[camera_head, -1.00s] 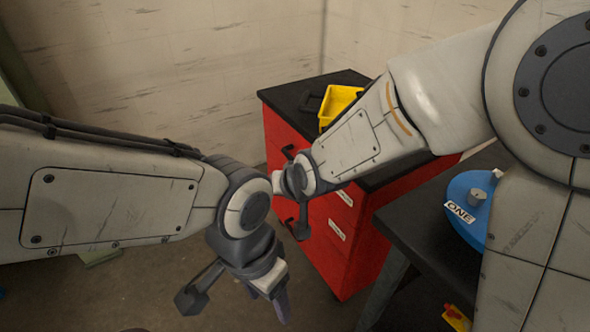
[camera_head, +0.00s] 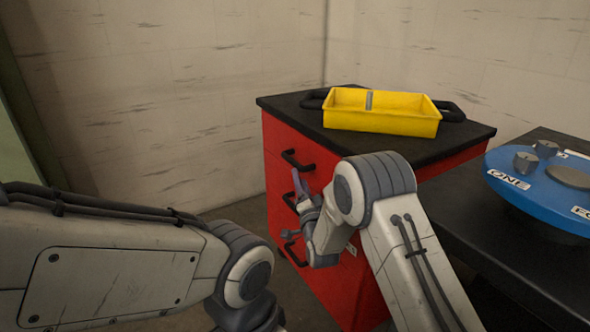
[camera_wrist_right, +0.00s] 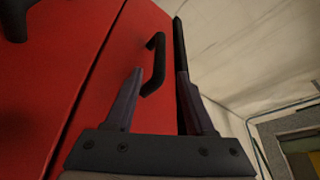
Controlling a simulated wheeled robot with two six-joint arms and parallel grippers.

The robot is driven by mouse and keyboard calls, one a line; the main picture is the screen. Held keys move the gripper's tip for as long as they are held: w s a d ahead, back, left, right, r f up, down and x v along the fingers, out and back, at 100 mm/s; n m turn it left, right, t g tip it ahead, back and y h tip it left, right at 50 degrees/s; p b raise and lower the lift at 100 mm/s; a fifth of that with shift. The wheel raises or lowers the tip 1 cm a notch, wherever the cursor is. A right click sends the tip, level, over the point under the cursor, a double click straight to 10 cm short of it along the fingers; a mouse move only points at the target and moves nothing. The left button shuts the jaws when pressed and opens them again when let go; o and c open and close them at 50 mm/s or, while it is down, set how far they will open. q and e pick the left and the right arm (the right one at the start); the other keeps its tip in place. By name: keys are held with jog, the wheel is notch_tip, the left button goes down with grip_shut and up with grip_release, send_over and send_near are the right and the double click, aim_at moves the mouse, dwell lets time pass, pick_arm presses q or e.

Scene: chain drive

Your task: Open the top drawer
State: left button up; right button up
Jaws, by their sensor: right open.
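The red cabinet (camera_head: 340,265) has a black top and several drawers with black handles. The top drawer's handle (camera_head: 298,160) is near the cabinet's upper left, and the drawer looks closed flush with the front. My right gripper (camera_head: 302,188) is open in front of the drawer fronts, just below that handle in the head view. In the right wrist view, the handle (camera_wrist_right: 155,65) shows ahead of and between the two open fingers (camera_wrist_right: 158,95); it is not gripped. Part of another handle (camera_wrist_right: 15,18) shows at the upper left. My left gripper is below the head view's edge.
A yellow tray (camera_head: 385,122) with black side handles sits on the cabinet top. A dark table (camera_head: 470,235) with a blue round device (camera_head: 535,200) stands at the right. The floor left of the cabinet is clear.

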aim_at(295, 165)
jog(key=b+x, duration=0.1)
jog(key=x, duration=0.6)
jog(key=shift+w, duration=0.4)
grip_shut()
dwell(1.0)
